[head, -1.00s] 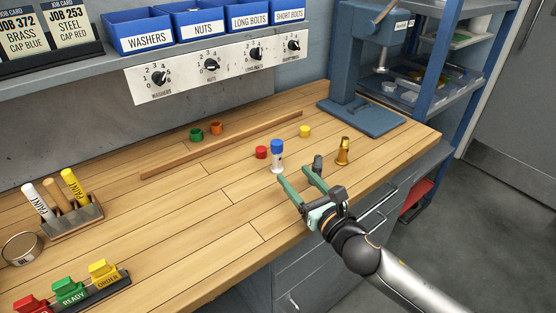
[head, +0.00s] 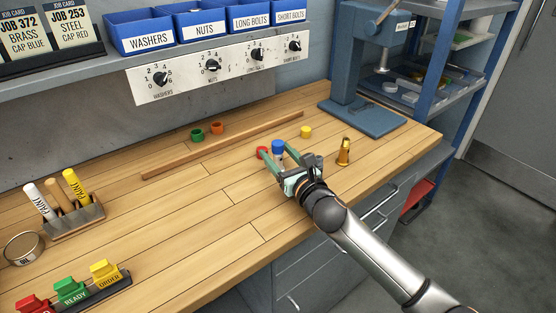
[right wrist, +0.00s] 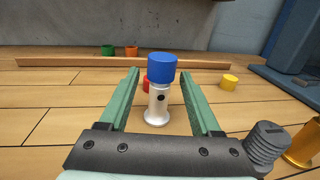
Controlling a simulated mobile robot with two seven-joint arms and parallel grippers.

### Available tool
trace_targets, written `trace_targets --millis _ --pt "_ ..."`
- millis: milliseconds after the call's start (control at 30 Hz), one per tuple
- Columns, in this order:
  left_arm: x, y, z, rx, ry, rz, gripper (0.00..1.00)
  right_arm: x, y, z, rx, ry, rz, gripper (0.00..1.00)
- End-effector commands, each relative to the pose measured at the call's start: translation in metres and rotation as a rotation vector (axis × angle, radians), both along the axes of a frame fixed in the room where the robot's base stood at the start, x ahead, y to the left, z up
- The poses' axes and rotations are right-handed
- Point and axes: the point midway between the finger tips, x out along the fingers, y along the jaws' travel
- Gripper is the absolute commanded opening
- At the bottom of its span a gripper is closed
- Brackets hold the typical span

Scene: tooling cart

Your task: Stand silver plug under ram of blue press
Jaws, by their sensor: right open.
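The silver plug (right wrist: 158,108) stands upright on the bench with a blue cap (right wrist: 161,68) on top. In the head view its blue cap (head: 278,147) shows, and my gripper hides much of the silver body. My right gripper (head: 281,151) is open around the plug; in the right wrist view its green fingers (right wrist: 160,73) lie on either side of it, with visible gaps. The blue press (head: 362,118) stands at the back right of the bench, with its silver ram (head: 383,66) above the base. My left gripper is out of view.
Red (head: 262,153) and yellow (head: 306,132) caps lie nearby. A wooden strip (head: 222,146) runs behind them. Bench between the yellow cap and press base looks clear.

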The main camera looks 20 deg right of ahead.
Motion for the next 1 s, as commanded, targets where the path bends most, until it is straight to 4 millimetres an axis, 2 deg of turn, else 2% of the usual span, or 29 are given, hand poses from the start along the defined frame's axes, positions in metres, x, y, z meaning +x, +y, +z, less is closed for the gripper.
trace_targets --millis 100,667,1000 --pt "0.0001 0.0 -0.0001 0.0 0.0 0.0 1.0 -0.0002 0.0001 0.0001 0.0 0.0 0.0 0.64" --pt "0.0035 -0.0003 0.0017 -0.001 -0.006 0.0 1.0 -0.0006 -0.0002 0.0001 0.0 -0.001 0.0 0.01" --pt "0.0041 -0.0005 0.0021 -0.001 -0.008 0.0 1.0 -0.0006 -0.0003 0.0001 0.0 0.0 0.0 0.0"
